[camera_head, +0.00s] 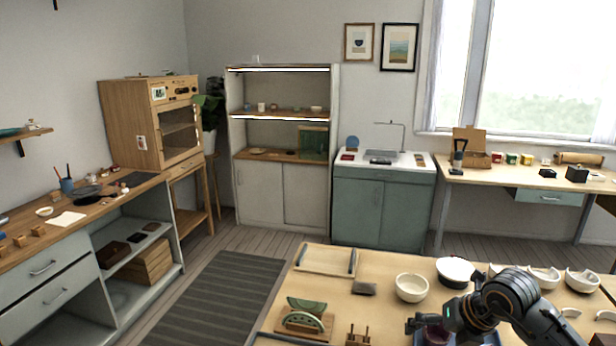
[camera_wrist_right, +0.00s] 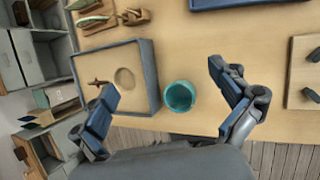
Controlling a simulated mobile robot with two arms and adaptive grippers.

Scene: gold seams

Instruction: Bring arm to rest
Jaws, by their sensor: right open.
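My right arm enters the camera_head view from the lower right, low over the near wooden table (camera_head: 385,265). Its gripper is partly cut off by the bottom edge there. In the right wrist view, my right gripper (camera_wrist_right: 163,80) has its two blue-padded fingers spread wide. A teal cup (camera_wrist_right: 179,96) stands on the table in the gap between the fingers as seen from above. I see no finger closed on it. My left arm and gripper are not in view.
White bowls (camera_head: 411,288) and broken bowl pieces (camera_head: 582,280) stand around the arm. A shallow tray (camera_wrist_right: 150,75) lies beside the left finger in the wrist view. A stand with green plate pieces (camera_head: 305,320) is at the table's left. Striped rug floor (camera_head: 215,300) is clear.

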